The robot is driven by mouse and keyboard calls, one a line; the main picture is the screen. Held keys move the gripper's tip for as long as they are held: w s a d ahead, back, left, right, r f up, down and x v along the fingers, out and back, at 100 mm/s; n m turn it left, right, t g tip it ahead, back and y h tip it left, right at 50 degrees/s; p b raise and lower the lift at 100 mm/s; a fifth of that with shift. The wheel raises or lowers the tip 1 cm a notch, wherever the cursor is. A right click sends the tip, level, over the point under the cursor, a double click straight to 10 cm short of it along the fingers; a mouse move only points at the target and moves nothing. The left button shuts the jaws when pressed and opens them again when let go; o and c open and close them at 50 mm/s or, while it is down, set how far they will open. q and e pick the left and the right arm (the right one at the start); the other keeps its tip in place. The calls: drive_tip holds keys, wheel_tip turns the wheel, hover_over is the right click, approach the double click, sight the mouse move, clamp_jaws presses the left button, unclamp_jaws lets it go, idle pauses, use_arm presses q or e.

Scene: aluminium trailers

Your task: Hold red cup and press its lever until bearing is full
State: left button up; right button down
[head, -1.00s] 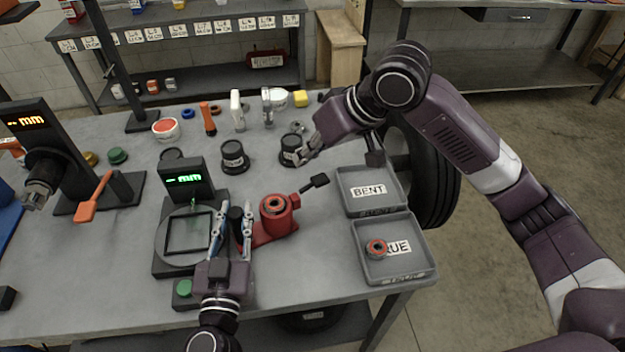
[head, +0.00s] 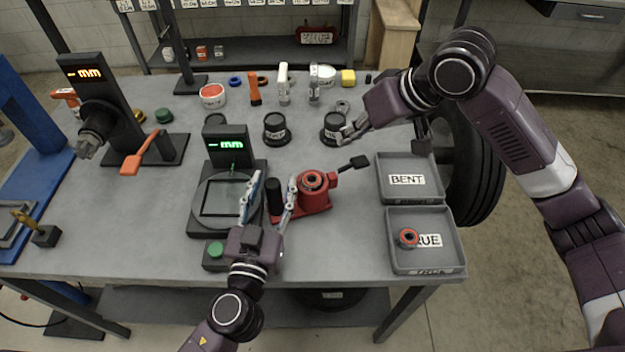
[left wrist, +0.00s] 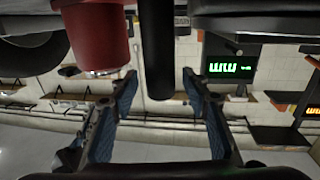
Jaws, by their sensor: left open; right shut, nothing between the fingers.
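The red cup (head: 313,198) stands on the table right of the gauge, with a ring-shaped bearing in its top. Its lever (head: 352,163) with a black paddle end sticks out to the right. A black upright post (head: 274,198) stands just left of the cup. My left gripper (head: 270,187) is open, its fingers either side of the post. In the left wrist view the post (left wrist: 155,45) shows between the open fingers (left wrist: 160,80), and the red cup (left wrist: 97,38) is at the upper left. My right gripper (head: 345,136) is shut and empty, above and behind the lever.
The BENT tray (head: 410,200) and the TRUE tray (head: 428,259), holding a red-ringed bearing (head: 408,238), are at the right. The gauge with green display (head: 227,145) is left of the cup. Black capped jars (head: 276,130) and grease tubs stand behind.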

use_arm(q)
drive_tip(key=s+a, duration=0.1)
drive_tip(key=s, duration=1)
drive_tip(key=shift+s+a, duration=0.4)
drive_tip(key=shift+d, duration=0.1)
